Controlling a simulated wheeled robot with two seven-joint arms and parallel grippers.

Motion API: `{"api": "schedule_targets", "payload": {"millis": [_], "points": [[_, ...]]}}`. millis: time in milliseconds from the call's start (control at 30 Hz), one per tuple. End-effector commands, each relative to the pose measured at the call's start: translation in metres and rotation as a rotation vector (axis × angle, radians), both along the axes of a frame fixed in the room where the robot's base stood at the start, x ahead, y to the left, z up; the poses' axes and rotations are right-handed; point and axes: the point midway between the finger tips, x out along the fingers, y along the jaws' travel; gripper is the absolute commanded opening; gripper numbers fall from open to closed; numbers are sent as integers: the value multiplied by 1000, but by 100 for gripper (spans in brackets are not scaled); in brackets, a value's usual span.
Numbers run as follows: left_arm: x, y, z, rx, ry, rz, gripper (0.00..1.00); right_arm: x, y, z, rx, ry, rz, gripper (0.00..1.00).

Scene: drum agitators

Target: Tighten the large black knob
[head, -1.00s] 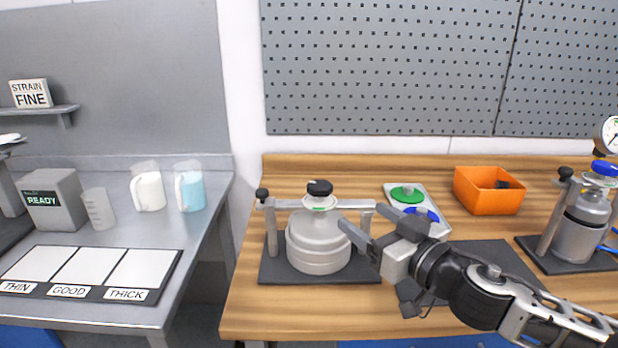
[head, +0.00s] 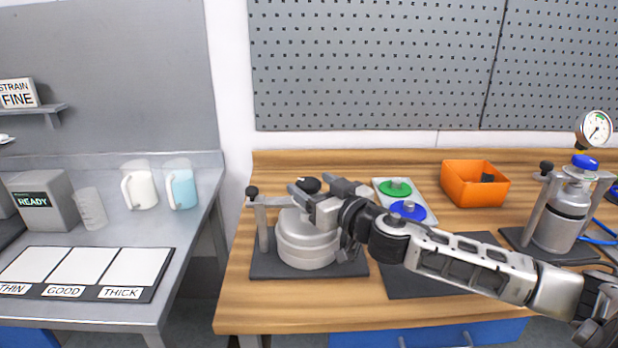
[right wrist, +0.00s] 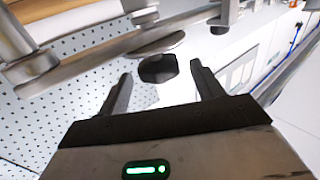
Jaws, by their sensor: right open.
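In the right wrist view the faceted black knob (right wrist: 158,68) lies between the two open fingertips (right wrist: 160,74), with gaps showing on both sides. The gripper hides much of the lid and crossbar. My left gripper is not in view.
A smaller black knob (head: 252,191) tops the stand's left post. An orange bin (head: 475,184) and a tray with green and blue discs (head: 408,210) stand behind my right arm. Another clamped vessel (head: 560,220) with a gauge (head: 595,128) is at right.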

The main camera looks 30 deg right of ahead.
Motion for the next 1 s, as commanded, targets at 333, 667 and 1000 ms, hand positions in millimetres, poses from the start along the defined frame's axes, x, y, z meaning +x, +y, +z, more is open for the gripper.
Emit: {"api": "schedule_targets", "payload": {"millis": [333, 667, 1000], "points": [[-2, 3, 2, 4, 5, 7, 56, 22, 1, 0, -1, 1, 0, 66], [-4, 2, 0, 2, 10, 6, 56, 22, 1, 0, -1, 1, 0, 39], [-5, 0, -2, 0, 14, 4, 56, 22, 1, -1, 1, 0, -14, 22]]}}
